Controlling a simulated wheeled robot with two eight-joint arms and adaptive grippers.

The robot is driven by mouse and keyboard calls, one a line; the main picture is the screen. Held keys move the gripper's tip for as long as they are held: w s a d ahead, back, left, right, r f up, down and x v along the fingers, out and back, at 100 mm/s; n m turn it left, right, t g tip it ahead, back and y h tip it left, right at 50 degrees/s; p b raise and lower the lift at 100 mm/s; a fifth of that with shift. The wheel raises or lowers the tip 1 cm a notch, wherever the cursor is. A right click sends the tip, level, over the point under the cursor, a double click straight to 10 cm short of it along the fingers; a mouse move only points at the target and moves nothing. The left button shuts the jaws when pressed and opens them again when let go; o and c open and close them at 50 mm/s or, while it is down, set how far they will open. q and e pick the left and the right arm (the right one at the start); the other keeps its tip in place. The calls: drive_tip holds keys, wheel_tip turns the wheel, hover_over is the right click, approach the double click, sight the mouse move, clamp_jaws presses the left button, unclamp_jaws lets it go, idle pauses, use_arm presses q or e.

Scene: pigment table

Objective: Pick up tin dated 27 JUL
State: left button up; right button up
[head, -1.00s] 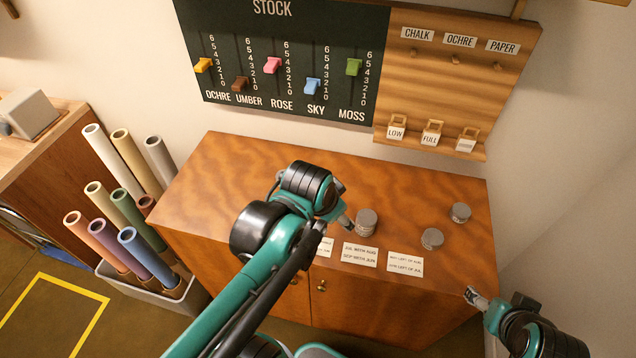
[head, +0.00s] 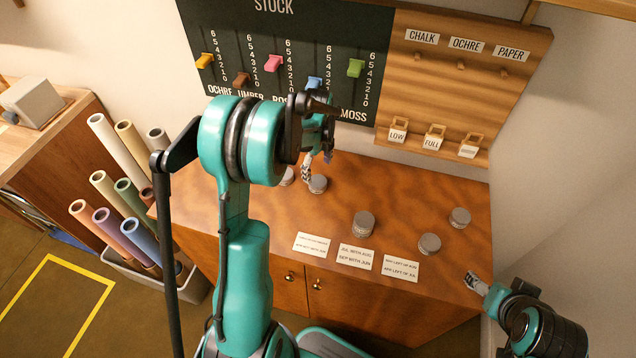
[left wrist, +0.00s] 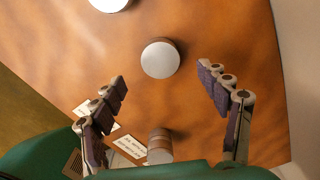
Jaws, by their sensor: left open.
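Several grey, round-lidded tins stand on the wooden cabinet top. One tin (head: 317,184) is by my left gripper (head: 312,165), with another tin (head: 286,177) partly hidden beside it. A stacked-looking tin (head: 363,223) stands mid-table; two more, a front tin (head: 429,244) and a rear tin (head: 459,217), stand to the right. No date is readable, so I cannot tell which tin is 27 JUL. In the left wrist view my left gripper (left wrist: 162,82) is open and empty, with a pale-lidded tin (left wrist: 160,58) beyond and between its fingers. My right gripper (head: 475,285) is at the cabinet's right edge; its jaws are unclear.
White cards lie along the cabinet's front, including one reading JUL WITH AUG, SEP WITH JUN (head: 356,257). A stock board (head: 385,70) and a wooden tag board (head: 470,75) are on the wall behind. A bin of coloured rolls (head: 130,262) stands left.

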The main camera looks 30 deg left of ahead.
sight(318, 181)
use_arm(q)
wheel_tip(318, 181, down, 7)
drive_tip(key=shift+r+b, duration=0.1)
drive_tip(key=shift+b, duration=1)
drive_tip(key=shift+r, duration=0.1)
drive_tip(key=shift+c, duration=0.3)
drive_tip(key=c, duration=1.2)
